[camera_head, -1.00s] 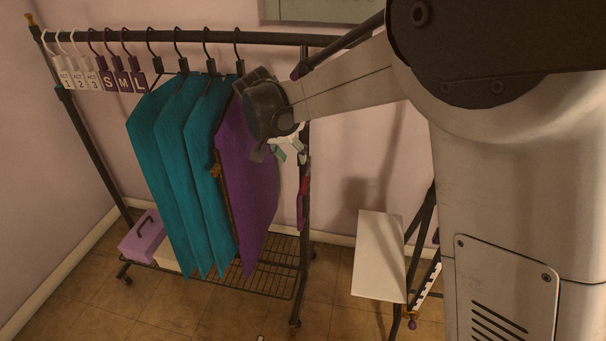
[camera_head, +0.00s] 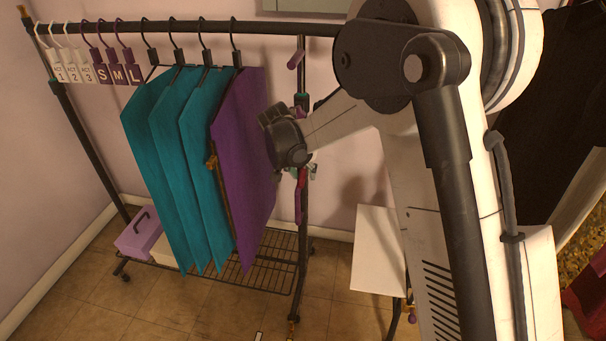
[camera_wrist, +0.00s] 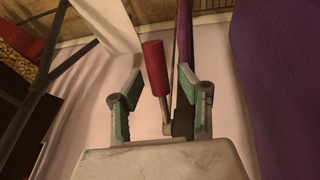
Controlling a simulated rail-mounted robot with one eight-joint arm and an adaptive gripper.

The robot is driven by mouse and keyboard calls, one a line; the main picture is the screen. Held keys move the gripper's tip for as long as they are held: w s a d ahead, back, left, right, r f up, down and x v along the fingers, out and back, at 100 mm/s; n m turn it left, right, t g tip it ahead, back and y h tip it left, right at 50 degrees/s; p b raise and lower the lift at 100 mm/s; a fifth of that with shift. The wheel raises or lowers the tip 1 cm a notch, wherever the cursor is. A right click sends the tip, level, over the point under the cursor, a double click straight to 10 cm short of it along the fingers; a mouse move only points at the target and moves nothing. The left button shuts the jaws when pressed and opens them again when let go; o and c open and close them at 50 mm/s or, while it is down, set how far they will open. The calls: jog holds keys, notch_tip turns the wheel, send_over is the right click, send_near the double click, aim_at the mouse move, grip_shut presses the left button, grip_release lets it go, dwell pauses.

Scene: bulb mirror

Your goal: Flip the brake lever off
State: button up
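The brake lever has a red handle (camera_wrist: 155,68) on a pale metal stem. In the wrist view it points up in the picture, between my two green-padded fingers. My gripper (camera_wrist: 161,82) is open around the lever, and gaps show on both sides of the red handle. In the head view the red handle (camera_head: 302,178) is small beside the rack's right post, just below my gripper (camera_head: 311,171). My wrist partly hides that area. Whether a finger touches the lever cannot be told.
The garment rack (camera_head: 301,250) carries teal panels (camera_head: 170,170) and a purple panel (camera_head: 243,160) close to the left of my wrist. The purple panel (camera_wrist: 280,80) fills the wrist view's right side. A white board (camera_head: 378,250) stands right of the rack. A lilac box (camera_head: 138,235) sits on the lower shelf.

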grip_shut()
jog(key=shift+r, duration=0.1)
dwell(0.4)
jog(key=shift+s+r+g+p, duration=0.2)
jog(key=shift+r+g+p, duration=0.15)
jog(key=shift+g, duration=0.45)
grip_release()
jog(key=shift+r, duration=0.1)
jog(key=v, duration=1.2)
